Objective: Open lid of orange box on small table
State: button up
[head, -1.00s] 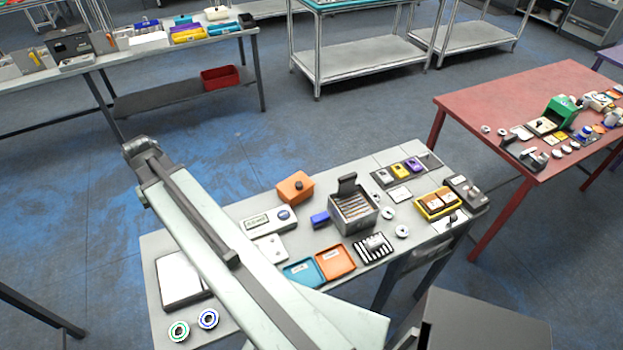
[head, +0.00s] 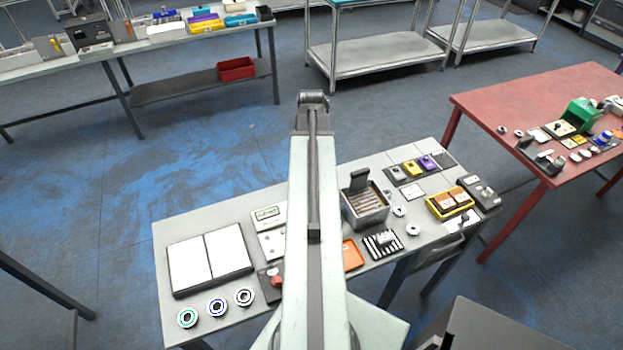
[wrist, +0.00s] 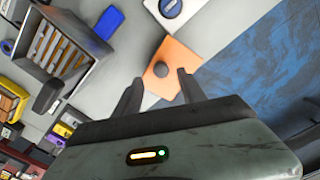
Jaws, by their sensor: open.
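The orange box (wrist: 178,58) with its dark round knob on the lid shows in the wrist view, and its lid looks shut. My gripper (wrist: 159,73) is open and empty, with one dark finger on each side of the knob as seen from the wrist. I cannot tell how far the fingertips are above the lid. The small grey table (head: 235,208) holds the box.
A grey slotted bin (head: 365,208) with a raised lid stands right of my arm; it also shows in the wrist view (wrist: 58,52), near a blue block (wrist: 108,22). A red table (head: 540,110) stands right.

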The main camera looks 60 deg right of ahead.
notch_tip(320, 180, down, 5)
jog(key=b, duration=0.3)
jog(key=shift+f+b, duration=0.1)
jog(key=shift+b, duration=0.3)
grip_shut()
dwell(0.8)
